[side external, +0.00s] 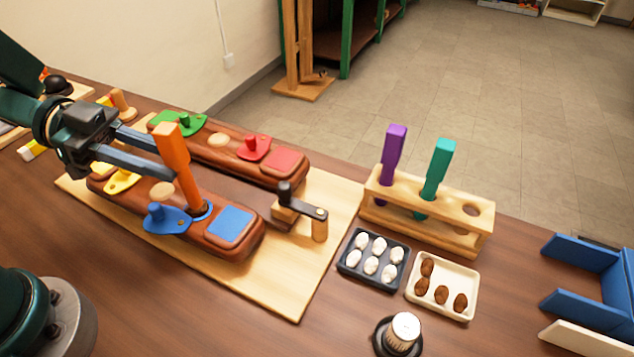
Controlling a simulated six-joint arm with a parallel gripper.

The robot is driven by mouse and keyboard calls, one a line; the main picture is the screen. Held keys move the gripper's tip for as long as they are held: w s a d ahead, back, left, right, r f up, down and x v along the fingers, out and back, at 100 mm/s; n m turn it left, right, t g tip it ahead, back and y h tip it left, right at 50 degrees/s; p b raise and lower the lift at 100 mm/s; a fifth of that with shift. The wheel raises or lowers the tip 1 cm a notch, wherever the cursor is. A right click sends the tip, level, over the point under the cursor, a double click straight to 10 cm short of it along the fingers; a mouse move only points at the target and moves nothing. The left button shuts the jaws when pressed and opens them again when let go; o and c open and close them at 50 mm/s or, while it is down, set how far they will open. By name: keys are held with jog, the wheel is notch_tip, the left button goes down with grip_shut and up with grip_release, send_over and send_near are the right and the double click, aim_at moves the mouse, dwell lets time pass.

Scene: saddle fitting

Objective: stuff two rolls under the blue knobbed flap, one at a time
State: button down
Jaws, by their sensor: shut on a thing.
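My gripper (162,158) is shut on an orange stick (178,162), whose broad handle points up. The stick leans slightly, its lower end at a blue ring (206,213) on the near reddish-brown padded block (190,240). The blue knobbed flap (168,222) lies just left of that ring, over the block's near edge. A blue square patch (232,222) lies to its right. Small white rolls (371,265) sit in a dark tray (350,270), and brown ones (441,294) in a cream tray (432,310). Whether anything lies under the flap is hidden.
The far block has a green flap (178,122) and a red flap (254,148); a yellow flap (122,181) is on the near block. A dark-handled crank (305,207) stands at the board's right. A wooden rack (430,220) holds purple and teal sticks. A knob (404,330) stands in front.

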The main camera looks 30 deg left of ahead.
aim_at(158, 126)
jog(key=shift+f, duration=1.05)
dwell(0.6)
jog(key=shift+r, duration=4.1)
jog(key=shift+f, duration=0.1)
